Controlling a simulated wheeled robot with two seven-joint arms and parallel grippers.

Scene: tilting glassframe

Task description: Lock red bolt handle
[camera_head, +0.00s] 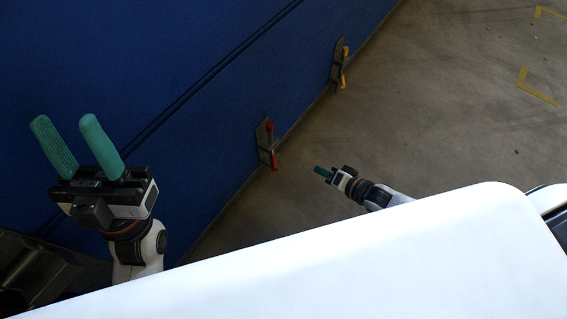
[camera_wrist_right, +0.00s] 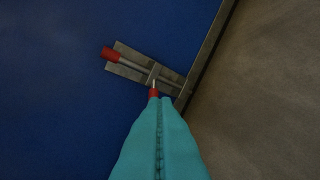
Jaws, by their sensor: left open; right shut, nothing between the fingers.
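The red bolt assembly sits on a grey metal plate (camera_head: 262,141) low on the blue wall, with a red end (camera_head: 269,127) and a red handle (camera_head: 274,160). In the right wrist view the rod and its red end (camera_wrist_right: 110,54) lie across the plate (camera_wrist_right: 128,55). There the red handle (camera_wrist_right: 153,92) shows just beyond my right fingertips (camera_wrist_right: 159,99), which partly cover it; contact cannot be told. In the head view my right gripper (camera_head: 319,171) is shut and empty, right of the handle. My left gripper (camera_head: 63,120) is open and empty at the far left.
A similar bolt with yellow ends (camera_head: 345,52) sits further along the blue wall (camera_head: 190,60). The grey floor (camera_head: 440,100) is open to the right, with yellow markings (camera_head: 537,88). My white body fills the bottom of the head view.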

